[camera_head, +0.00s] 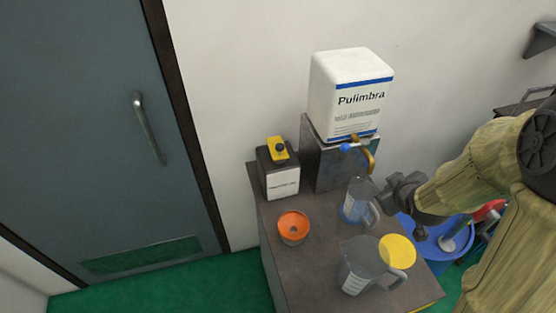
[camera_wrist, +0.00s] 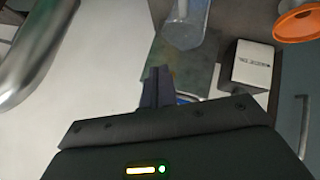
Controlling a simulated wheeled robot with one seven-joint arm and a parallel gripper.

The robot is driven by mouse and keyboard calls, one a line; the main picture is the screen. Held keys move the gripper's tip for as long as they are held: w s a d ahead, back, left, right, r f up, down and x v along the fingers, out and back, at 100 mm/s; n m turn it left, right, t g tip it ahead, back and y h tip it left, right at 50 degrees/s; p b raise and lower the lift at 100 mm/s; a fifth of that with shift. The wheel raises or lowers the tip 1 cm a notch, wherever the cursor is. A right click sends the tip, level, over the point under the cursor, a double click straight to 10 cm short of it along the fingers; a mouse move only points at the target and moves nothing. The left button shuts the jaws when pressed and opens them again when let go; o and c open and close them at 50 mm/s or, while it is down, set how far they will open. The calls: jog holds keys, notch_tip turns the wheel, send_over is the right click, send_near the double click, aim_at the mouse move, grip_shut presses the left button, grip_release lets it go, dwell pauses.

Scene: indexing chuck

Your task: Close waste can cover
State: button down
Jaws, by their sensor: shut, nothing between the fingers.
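I cannot tell for sure which thing is the waste can cover. A blue round open-topped container (camera_head: 408,225) stands low at the right, beside the table, partly hidden by my arm; several things show in or over it. A dark canister (camera_head: 267,182) with a yellow top (camera_head: 278,149) and white label stands at the table's back left; a white-labelled box, likely this canister, shows in the wrist view (camera_wrist: 252,65). My gripper (camera_head: 388,200) is above the table's right side, near the clear jug. In the wrist view its fingers (camera_wrist: 157,75) are together and empty.
The table (camera_head: 292,268) holds a white Pulimbra container (camera_head: 345,85) on a grey stand (camera_head: 325,165), clear jugs (camera_head: 357,203) (camera_head: 357,275), an orange cup (camera_head: 293,226) and a yellow disc (camera_head: 398,251). A curved metal thing (camera_wrist: 40,55) is close in the wrist view. Green floor lies left.

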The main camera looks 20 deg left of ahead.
jog(key=s+a+f+n+y+b, duration=0.1)
jog(key=s+a+n+y+b, duration=0.1)
jog(key=a+n+y, duration=0.5)
jog(key=s+a+f+n+g+y+b, duration=0.1)
jog(key=s+a+f+n+y+b, duration=0.1)
jog(key=a+n+y+b, duration=0.2)
jog(key=a+n+y, duration=0.3)
jog(key=a+n, duration=0.5)
jog(key=a, duration=0.6)
jog(key=shift+s+f+n+y, duration=0.2)
jog(key=shift+f+n+y, duration=0.1)
jog(key=shift+y, duration=0.1)
jog(key=shift+a, duration=0.1)
jog(key=f+p+x, duration=0.1)
jog(key=p+x, duration=0.3)
jog(key=x, duration=0.6)
jog(key=w+d, duration=0.1)
jog(key=w+d+p, duration=0.1)
jog(key=shift+w+d+r, duration=0.2)
jog(key=shift+w+r, duration=0.05)
jog(key=shift+w, duration=0.15)
jog(key=shift+d+f, duration=0.1)
